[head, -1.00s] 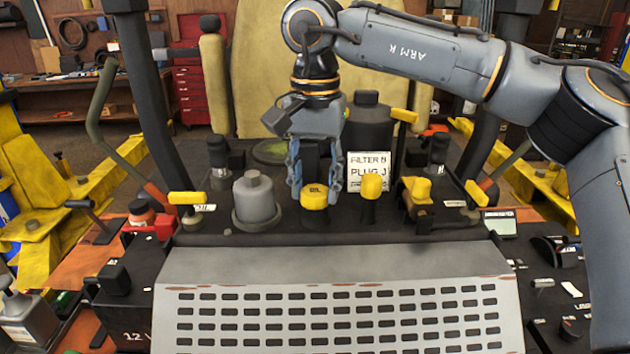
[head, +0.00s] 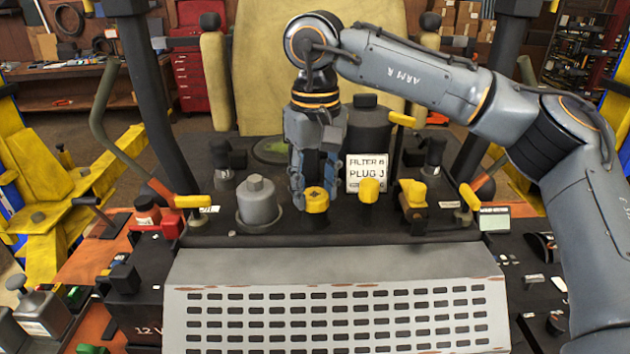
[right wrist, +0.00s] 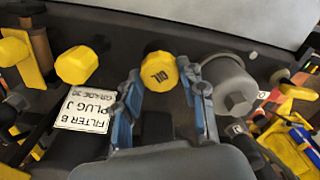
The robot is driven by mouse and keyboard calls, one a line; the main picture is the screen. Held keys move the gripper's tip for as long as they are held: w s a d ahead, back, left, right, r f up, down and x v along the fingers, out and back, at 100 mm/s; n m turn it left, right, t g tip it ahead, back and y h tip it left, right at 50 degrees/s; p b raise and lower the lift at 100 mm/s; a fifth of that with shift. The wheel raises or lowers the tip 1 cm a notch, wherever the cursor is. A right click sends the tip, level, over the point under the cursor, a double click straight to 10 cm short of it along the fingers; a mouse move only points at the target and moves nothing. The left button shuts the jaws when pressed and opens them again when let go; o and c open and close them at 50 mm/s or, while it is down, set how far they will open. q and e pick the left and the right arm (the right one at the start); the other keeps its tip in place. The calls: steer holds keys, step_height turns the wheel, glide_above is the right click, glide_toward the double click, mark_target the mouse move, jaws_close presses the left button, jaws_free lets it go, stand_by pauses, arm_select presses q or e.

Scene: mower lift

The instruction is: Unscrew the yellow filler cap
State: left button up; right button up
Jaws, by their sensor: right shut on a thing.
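The yellow filler cap (head: 316,199) sits on its dark neck at the middle of the machine's black deck. Part of the cap's side is hidden by the fingers. My left gripper is not in view.
A grey canister (head: 257,203) stands close left of the cap. Another yellow knob (head: 369,190) and a yellow valve (head: 412,194) stand to the right. A label reading FILTER B PLUG J (head: 366,172) is behind. A slotted grey panel (head: 335,310) lies in front.

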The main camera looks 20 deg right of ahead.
steer(key=n, duration=0.2)
steer(key=shift+n+p, duration=0.35)
steer(key=shift+n, duration=0.65)
steer(key=shift+n, duration=1.4)
steer(key=o, duration=1.3)
steer(key=shift+c, duration=0.2)
